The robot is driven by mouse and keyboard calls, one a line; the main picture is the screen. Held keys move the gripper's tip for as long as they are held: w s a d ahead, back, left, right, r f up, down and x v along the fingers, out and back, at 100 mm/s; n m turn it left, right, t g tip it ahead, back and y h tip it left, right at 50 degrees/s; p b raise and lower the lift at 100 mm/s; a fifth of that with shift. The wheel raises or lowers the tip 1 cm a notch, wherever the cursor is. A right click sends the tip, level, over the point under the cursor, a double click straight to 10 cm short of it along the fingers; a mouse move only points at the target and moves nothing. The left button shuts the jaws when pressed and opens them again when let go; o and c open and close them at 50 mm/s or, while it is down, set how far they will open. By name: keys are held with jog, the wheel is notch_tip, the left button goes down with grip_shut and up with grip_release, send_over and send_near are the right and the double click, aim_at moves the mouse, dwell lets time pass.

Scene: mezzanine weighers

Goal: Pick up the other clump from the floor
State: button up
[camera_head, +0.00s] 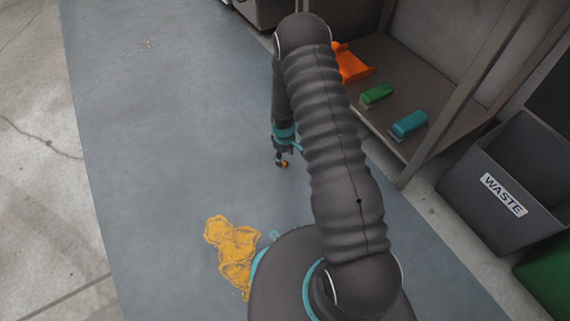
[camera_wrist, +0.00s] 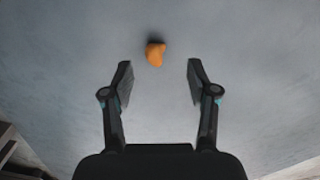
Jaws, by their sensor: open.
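A small orange clump (camera_wrist: 155,53) lies on the grey-blue floor in the wrist view. It sits between and slightly beyond the fingertips of my gripper (camera_wrist: 160,80), a bit left of the middle. The fingers are spread wide and hold nothing. In the head view my gripper (camera_head: 281,162) points down near the floor, with the orange clump (camera_head: 285,164) showing right at its tips. Whether the fingers touch the clump cannot be told.
A yellow spill (camera_head: 232,248) covers floor beside my base. A shelf (camera_head: 430,130) at right holds an orange dustpan (camera_head: 350,64), a green brush (camera_head: 376,96) and a teal brush (camera_head: 408,124). A grey WASTE bin (camera_head: 470,190) stands right. Floor at left is mostly clear.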

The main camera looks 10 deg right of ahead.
aim_at(285, 162)
jog(key=shift+w+d+f+b, duration=0.1)
jog(key=shift+w+f+b, duration=0.05)
jog(key=shift+f, duration=0.7)
jog(key=shift+w+d+f+b, duration=0.1)
jog(key=shift+f+b, duration=0.1)
jog(key=shift+f, duration=0.7)
jog(key=shift+w+f+b, duration=0.15)
jog(key=shift+f, duration=0.7)
jog(key=c, duration=0.8)
